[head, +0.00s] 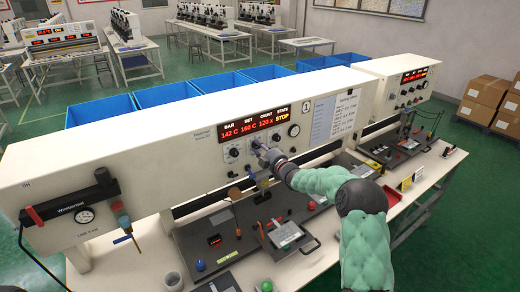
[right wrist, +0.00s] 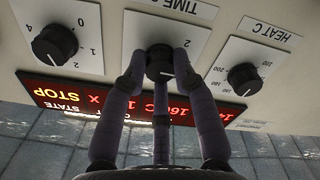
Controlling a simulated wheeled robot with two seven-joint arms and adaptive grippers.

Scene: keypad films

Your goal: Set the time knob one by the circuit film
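In the right wrist view, which is upside down, the time knob (right wrist: 160,66) is black and round on a white plate marked TIME S. My right gripper (right wrist: 160,60) has its fingertips on both sides of this knob and appears closed on it. The knob's setting is partly hidden by the fingers. In the head view my right gripper (head: 262,155) is at the machine panel, covering the knob. A pale sheet (head: 285,233) lies on a dark plate on the bench; I cannot tell whether it is the circuit film. My left gripper is not in view.
The heat knob (right wrist: 244,78) and another numbered knob (right wrist: 54,45) flank the time knob closely. The red display (head: 254,124) reads 142 C, 160 C, 120 x and STOP.

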